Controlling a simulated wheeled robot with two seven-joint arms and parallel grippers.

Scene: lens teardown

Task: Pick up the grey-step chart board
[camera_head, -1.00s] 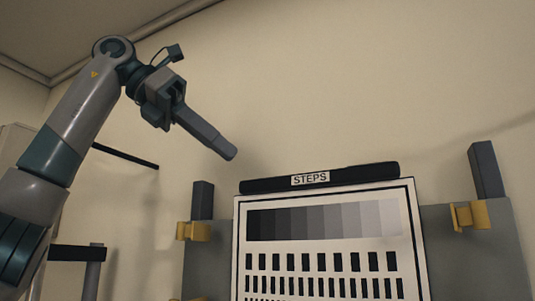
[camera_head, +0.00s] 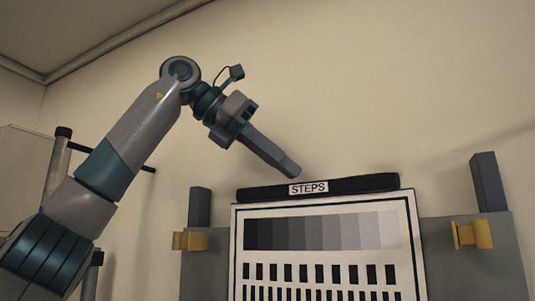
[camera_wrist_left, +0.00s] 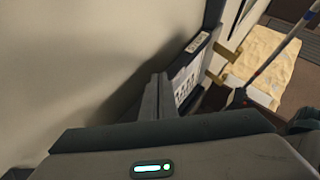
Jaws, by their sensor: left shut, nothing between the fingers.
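The grey-step chart board (camera_head: 325,250) stands upright in the head view, with a row of grey patches, black bars below and a dark top bar (camera_head: 365,183) labelled STEPS. Its lower part is cut off by the frame. My left gripper (camera_head: 290,170) is shut and empty, just above the top bar near the STEPS label, apparently apart from it. In the left wrist view the closed fingers (camera_wrist_left: 158,97) point toward the board (camera_wrist_left: 188,78), which shows at a steep angle and is partly hidden by them. My right gripper is not in view.
A grey panel (camera_head: 465,265) stands behind the board, with dark posts (camera_head: 488,182) and yellow clips (camera_head: 473,235) at both sides. A pale crumpled cloth (camera_wrist_left: 265,65) lies beyond the board. The wall above is clear.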

